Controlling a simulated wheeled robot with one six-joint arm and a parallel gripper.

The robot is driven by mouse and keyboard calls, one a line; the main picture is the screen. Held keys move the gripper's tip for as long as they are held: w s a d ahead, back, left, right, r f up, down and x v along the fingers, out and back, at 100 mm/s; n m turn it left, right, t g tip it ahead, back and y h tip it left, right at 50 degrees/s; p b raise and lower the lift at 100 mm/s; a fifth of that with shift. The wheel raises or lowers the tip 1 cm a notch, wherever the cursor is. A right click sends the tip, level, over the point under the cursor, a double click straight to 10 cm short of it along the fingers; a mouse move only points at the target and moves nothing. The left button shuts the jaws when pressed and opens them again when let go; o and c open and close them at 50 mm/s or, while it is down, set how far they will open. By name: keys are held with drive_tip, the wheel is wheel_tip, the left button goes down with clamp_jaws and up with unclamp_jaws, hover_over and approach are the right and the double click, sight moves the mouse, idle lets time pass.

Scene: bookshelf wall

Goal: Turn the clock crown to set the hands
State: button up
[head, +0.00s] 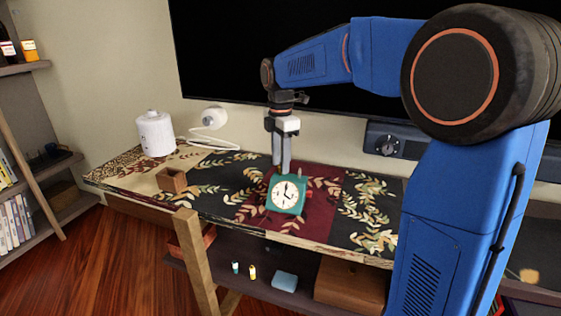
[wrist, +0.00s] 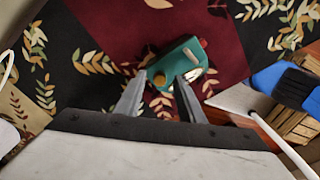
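The teal clock (head: 274,196) stands on the table with its white dial facing the head camera. From above, its teal top (wrist: 176,62) shows in the wrist view. A round brass-coloured knob (wrist: 159,79) sits at one end and a small red part (wrist: 203,42) at the other; which is the crown I cannot tell for sure. My gripper (head: 282,170) points down just behind and above the clock. In the wrist view my gripper (wrist: 161,77) is open, with the brass knob appearing between its fingertips. Contact cannot be seen.
A small brown box (head: 171,181), a white canister (head: 156,134) and a white lamp-like object (head: 214,118) are on the table's left part. A dark panel with a dial (head: 387,145) is at the back right. The patterned cloth around the clock is clear.

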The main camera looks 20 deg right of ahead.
drive_tip(key=shift+f, duration=0.2)
clamp_jaws()
drive_tip(key=shift+m, duration=0.3)
